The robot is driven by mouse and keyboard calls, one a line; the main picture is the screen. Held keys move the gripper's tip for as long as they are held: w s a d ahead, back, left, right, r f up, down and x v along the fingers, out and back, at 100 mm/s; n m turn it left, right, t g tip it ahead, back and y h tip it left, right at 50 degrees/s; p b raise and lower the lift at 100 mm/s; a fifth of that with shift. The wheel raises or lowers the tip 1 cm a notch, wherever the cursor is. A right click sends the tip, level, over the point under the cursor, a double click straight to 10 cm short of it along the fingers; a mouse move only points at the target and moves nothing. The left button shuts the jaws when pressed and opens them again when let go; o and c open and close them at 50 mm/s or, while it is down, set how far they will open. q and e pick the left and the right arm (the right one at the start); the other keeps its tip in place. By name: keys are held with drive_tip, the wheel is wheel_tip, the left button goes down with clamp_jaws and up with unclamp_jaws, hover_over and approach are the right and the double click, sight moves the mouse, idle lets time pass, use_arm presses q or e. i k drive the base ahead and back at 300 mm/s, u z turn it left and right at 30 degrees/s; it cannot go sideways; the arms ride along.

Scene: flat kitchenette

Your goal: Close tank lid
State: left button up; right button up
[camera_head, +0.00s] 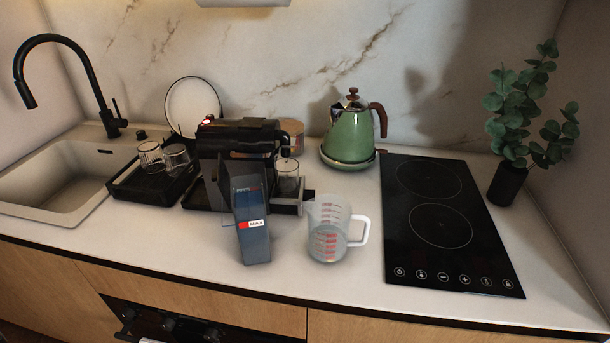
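A black coffee machine (233,138) stands on the counter left of centre. In front of it is a tall, dark blue-grey, see-through tank (254,246) with a red-and-white "MAX" label. A grey panel (239,170) rises at the tank's upper end against the machine. It may be the tank lid standing raised, but I cannot tell its edges clearly from the tank. Neither of my grippers shows in the head view.
A clear measuring jug (327,243) with red marks stands right of the tank, its handle to the right. A green kettle (349,137), black hob (410,225) and potted plant (507,182) are further right. A black tray (132,186) with glasses and a sink (68,190) are left.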

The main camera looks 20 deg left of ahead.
sight(220, 174)
drive_tip(key=z, duration=0.85)
drive_tip(key=k, duration=1.2)
drive_tip(key=u, duration=1.35)
drive_tip(key=i, duration=0.5)
